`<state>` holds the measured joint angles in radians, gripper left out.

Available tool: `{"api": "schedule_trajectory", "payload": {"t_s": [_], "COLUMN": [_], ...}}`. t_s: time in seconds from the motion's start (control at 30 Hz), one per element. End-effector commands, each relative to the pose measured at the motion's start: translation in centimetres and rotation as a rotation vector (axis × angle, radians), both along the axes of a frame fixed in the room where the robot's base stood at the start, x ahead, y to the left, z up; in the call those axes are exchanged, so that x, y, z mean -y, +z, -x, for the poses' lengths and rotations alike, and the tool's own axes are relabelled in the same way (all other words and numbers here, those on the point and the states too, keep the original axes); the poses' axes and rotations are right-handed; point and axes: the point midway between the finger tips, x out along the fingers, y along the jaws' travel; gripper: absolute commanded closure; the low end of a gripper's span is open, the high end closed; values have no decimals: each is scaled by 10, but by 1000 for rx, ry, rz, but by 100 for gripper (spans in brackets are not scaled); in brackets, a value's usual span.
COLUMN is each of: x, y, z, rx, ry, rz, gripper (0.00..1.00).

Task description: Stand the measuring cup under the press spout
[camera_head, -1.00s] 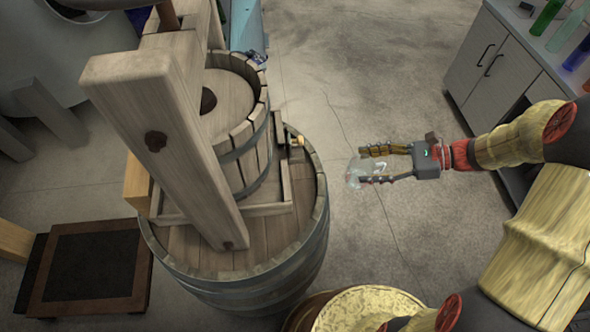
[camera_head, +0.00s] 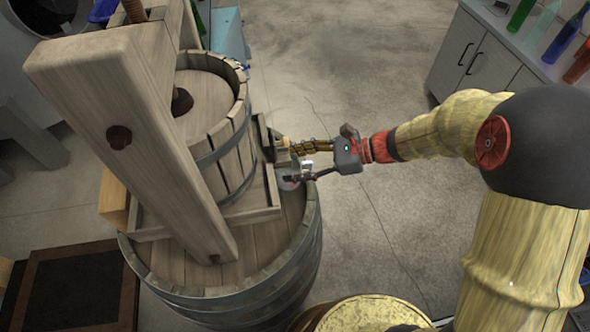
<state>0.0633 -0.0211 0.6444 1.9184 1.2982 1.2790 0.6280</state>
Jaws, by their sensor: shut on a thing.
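The clear measuring cup (camera_head: 288,184) shows only in part, at the tips of my gripper (camera_head: 290,166). My gripper is shut on the cup and reaches in from the right, over the right edge of the barrel top. The wooden press (camera_head: 215,138) stands on the barrel. Its small spout (camera_head: 281,143) is on the right side, close to the upper finger, and partly hidden by it. The cup is close beside or below the spout. I cannot tell whether its base touches the barrel top.
The barrel (camera_head: 270,268) carries the press and has a narrow bare strip along its right rim. A grey cabinet (camera_head: 470,60) with bottles is at the upper right. The floor between them is clear.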

Motion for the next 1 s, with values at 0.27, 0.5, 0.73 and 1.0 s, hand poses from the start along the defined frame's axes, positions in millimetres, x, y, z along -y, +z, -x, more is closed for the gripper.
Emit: {"api": "schedule_trajectory", "payload": {"t_s": [0.27, 0.5, 0.73, 1.0], "x": [0, 0, 0, 0], "y": [-23, -25, -25, -25], "z": [0, 0, 0, 0], "rx": [0, -1, -1, 0], "ry": [0, 1, 1, 1], "rz": [0, 0, 0, 0], "gripper": [72, 72, 35, 28]}}
